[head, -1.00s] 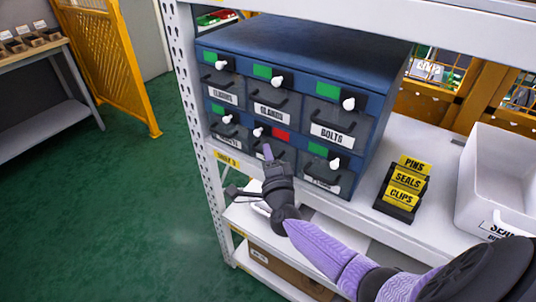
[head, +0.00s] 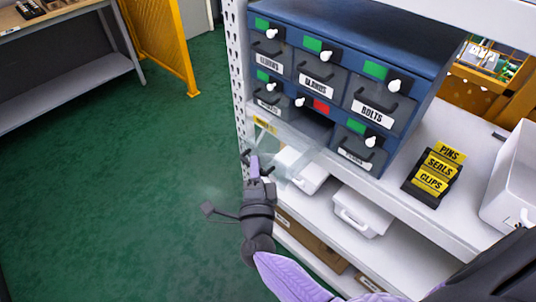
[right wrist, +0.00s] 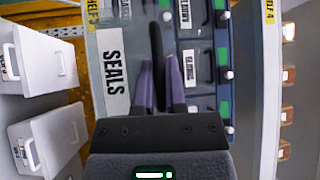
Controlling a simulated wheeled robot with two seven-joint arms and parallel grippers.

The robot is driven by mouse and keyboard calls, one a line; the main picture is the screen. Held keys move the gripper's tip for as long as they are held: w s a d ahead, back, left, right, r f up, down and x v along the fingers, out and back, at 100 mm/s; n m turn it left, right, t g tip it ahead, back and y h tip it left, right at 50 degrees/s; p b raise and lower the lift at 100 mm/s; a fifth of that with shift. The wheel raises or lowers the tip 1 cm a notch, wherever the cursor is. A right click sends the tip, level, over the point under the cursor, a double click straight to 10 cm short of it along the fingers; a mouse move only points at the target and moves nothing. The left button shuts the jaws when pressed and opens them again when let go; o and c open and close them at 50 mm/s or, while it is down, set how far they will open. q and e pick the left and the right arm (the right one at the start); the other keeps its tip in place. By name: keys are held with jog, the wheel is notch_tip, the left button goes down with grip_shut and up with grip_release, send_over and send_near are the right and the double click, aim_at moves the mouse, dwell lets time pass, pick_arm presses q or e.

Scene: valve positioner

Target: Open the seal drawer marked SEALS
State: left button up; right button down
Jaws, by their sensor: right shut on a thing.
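The blue cabinet (head: 400,32) stands on the shelf with rows of small drawers. In its bottom row, the middle slot under a red tag (head: 321,106) is dark and open. Its clear drawer (head: 290,145) is pulled well out towards me. The right wrist view shows the SEALS label (right wrist: 114,72) on its front, beside a dark handle (right wrist: 157,45). My right gripper (head: 252,166) is shut on that handle; its purple fingers (right wrist: 160,85) flank it in the wrist view. My left gripper is not in view.
A stand of yellow PINS, SEALS and CLIPS signs (head: 436,175) is right of the cabinet. A white bin (head: 515,185) stands at the right edge. White bins (head: 362,212) sit on the lower shelf, below the drawer. Green floor (head: 150,200) is clear at left.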

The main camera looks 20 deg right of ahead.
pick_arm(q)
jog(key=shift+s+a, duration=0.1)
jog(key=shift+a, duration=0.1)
pick_arm(e)
jog(key=shift+s+a, duration=0.25)
jog(key=shift+a, duration=0.3)
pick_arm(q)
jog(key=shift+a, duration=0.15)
pick_arm(e)
jog(key=c, duration=0.7)
grip_release()
